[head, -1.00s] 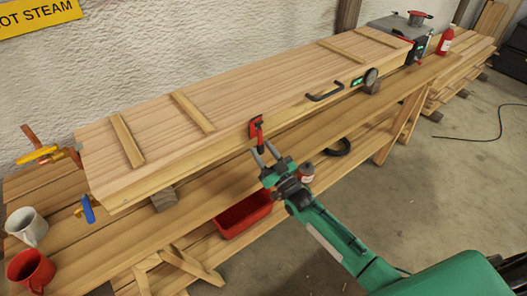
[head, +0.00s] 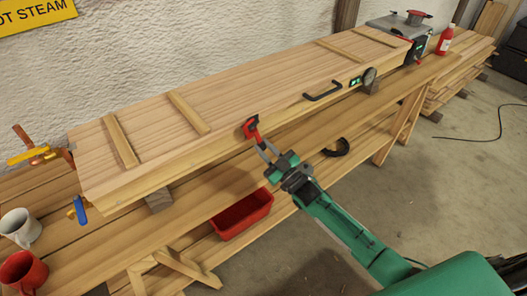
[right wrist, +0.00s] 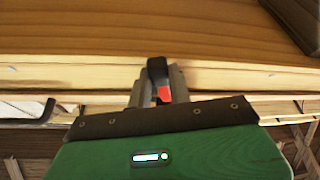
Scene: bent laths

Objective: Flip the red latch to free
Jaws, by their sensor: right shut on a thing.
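The red latch (head: 250,126) sits on the front edge of the long wooden box (head: 240,95), about the middle of its length. It looks tilted in the head view. My right gripper (head: 261,146) reaches it from the front and below, its fingers shut on the latch's lower part. In the right wrist view a red piece and a dark tip of the latch (right wrist: 164,94) show between the fingers of the right gripper (right wrist: 158,88). The fingers hide much of the latch's lower part. My left gripper is not in view.
A black handle (head: 322,91) and a round dial (head: 370,75) are on the box front, to the right.

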